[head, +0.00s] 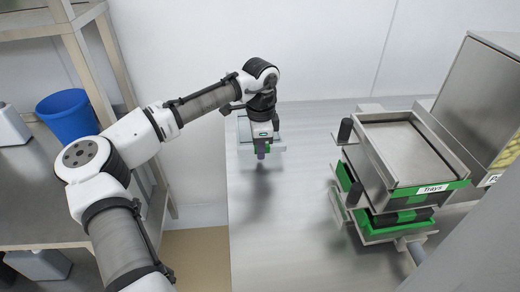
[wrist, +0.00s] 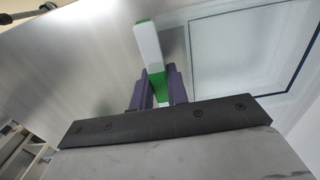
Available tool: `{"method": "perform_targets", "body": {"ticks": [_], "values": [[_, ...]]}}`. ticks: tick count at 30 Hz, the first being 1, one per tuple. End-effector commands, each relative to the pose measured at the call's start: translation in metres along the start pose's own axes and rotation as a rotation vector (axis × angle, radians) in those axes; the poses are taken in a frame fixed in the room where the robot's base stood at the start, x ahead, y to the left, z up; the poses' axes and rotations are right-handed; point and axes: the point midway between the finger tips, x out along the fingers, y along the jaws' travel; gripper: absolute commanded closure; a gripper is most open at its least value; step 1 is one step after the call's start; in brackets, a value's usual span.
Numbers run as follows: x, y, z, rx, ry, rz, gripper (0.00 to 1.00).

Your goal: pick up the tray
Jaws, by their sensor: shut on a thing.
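The tray (head: 279,149) is pale, and in the head view it shows behind and to both sides of my gripper (head: 262,152), over the steel table. In the wrist view the tray (wrist: 245,45) fills the upper right, with a light inside and a dark line along its edge. My gripper (wrist: 158,88) has purple fingers closed on a green and white grip piece (wrist: 149,48) at the tray's edge. The join between piece and tray is not clear. A dark shadow lies on the table below my gripper. My arm hides part of the tray.
The steel table (head: 300,230) is bare in front of my gripper. At right stands a steel rack (head: 407,150) with green edges, labelled "Trays", beside a large steel machine (head: 483,90). A blue bin (head: 68,115) sits on a shelf at left.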

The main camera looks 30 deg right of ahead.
Motion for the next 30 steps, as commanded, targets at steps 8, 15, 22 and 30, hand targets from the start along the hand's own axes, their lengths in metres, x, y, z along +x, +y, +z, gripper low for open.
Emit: {"method": "perform_targets", "body": {"ticks": [8, 15, 22, 30], "values": [[-0.060, -0.001, -0.001, 0.000, 0.002, -0.003, 1.00], [-0.122, 0.000, -0.001, 0.000, 0.002, -0.002, 1.00], [-0.182, 0.000, 0.000, 0.000, -0.002, -0.004, 1.00], [-0.235, 0.000, 0.000, -0.001, -0.002, -0.003, 1.00]]}}
